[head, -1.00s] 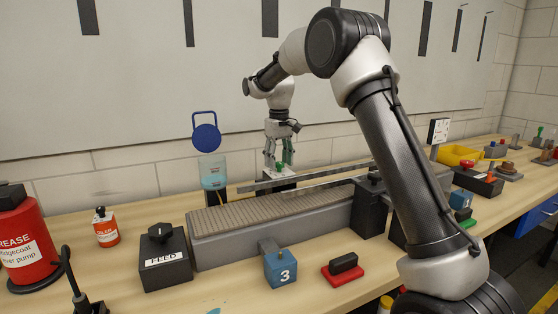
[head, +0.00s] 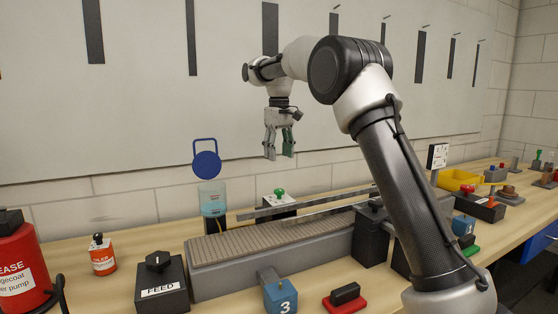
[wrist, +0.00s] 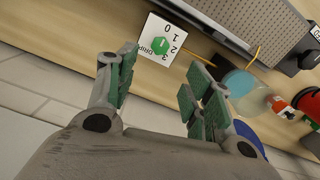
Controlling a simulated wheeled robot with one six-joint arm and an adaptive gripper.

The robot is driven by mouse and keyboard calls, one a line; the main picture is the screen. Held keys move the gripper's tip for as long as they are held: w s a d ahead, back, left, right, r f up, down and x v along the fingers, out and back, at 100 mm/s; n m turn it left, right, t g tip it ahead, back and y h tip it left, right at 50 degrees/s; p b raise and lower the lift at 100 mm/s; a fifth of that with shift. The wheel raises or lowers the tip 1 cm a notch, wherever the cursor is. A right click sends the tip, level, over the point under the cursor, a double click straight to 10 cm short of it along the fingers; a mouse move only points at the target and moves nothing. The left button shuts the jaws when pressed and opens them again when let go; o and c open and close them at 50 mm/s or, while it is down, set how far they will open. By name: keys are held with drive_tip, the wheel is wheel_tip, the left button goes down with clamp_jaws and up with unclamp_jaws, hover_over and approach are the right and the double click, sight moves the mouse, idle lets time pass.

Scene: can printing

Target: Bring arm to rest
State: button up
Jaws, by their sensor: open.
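My gripper (head: 279,155) is open and empty in the head view. It hangs in the air, fingers down, in front of the white wall panel. Below it, apart from it, stands a small white box with a green knob (head: 279,193), behind the conveyor. In the wrist view my gripper's green-padded fingers (wrist: 155,90) are spread with nothing between them. There the box's top with its green knob (wrist: 160,45) shows a dial marked 0 to 3; part of its lettering is hard to read.
The ribbed conveyor (head: 270,243) with metal rails runs along the bench. The FEED box (head: 160,288), a blue block marked 3 (head: 280,297), a clear blue container (head: 212,199) and a red pump (head: 20,268) stand around it. The air around my gripper is clear.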

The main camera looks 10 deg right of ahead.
drive_tip(key=shift+m, duration=0.3)
drive_tip(key=f, duration=0.3)
drive_tip(key=s+f, duration=0.1)
drive_tip(key=f, duration=0.1)
drive_tip(key=shift+d+f, duration=0.1)
drive_tip(key=shift+f, duration=0.1)
drive_tip(key=s+d+m+t, duration=0.1)
drive_tip(key=s+d, duration=0.4)
drive_tip(key=s, duration=0.9)
drive_tip(key=s+d+m+t, duration=0.1)
drive_tip(key=s+d, duration=0.4)
drive_tip(key=s, duration=0.8)
drive_tip(key=s+d+m+t, duration=0.1)
drive_tip(key=s+d, duration=0.4)
drive_tip(key=s, duration=0.9)
drive_tip(key=shift+s+f+m+t, duration=0.2)
drive_tip(key=shift+s+m+t, duration=0.1)
drive_tip(key=shift+t, duration=0.4)
